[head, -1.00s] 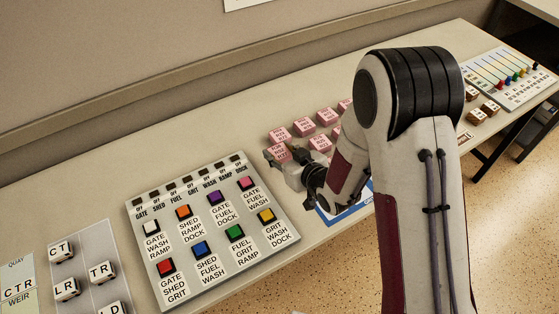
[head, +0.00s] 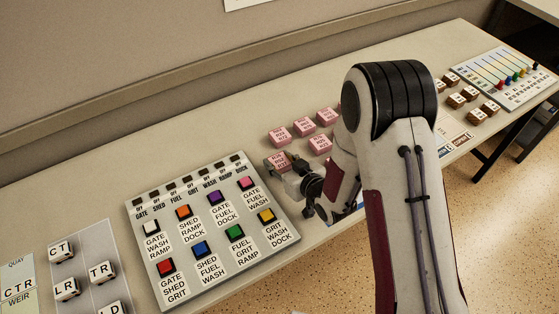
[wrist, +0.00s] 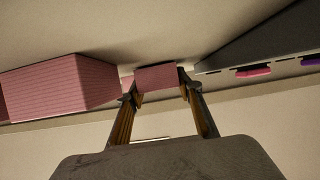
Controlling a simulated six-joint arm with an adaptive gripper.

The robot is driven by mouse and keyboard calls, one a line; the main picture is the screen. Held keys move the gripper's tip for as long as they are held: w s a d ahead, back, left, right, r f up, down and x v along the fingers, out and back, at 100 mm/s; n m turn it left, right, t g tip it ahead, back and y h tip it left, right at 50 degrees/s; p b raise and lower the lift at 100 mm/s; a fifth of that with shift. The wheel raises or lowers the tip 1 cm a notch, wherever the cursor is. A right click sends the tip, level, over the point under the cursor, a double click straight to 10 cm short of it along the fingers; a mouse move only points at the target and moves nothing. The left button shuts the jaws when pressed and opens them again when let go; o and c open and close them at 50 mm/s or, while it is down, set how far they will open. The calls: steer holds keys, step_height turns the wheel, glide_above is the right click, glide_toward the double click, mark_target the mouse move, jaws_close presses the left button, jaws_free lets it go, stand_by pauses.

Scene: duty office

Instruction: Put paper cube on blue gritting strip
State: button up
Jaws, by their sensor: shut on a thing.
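My gripper (head: 284,168) is shut on a pink cube (head: 277,159) at the front left of a group of pink cubes. In the wrist view the held pink cube (wrist: 157,76) sits between the two fingertips. Its printed label is too small to read. Whether it touches the desk I cannot tell. A blue-edged card or strip (head: 346,215) shows under my arm near the desk's front edge. My arm hides most of it, so I cannot read its markings.
Several other pink cubes (head: 325,116) stand close behind and right of the gripper. A button panel (head: 290,232) lies just left. Brown cubes (head: 470,94) and a slider panel (head: 520,95) are at right. Lettered cubes (head: 60,250) are at left.

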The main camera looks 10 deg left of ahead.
steer(key=shift+f, duration=0.15)
steer(key=o, duration=1.1)
steer(key=shift+s+d+r, duration=0.1)
steer(key=shift+d+r, duration=0.05)
steer(key=shift+r, duration=0.1)
steer(key=shift+v, duration=5.85)
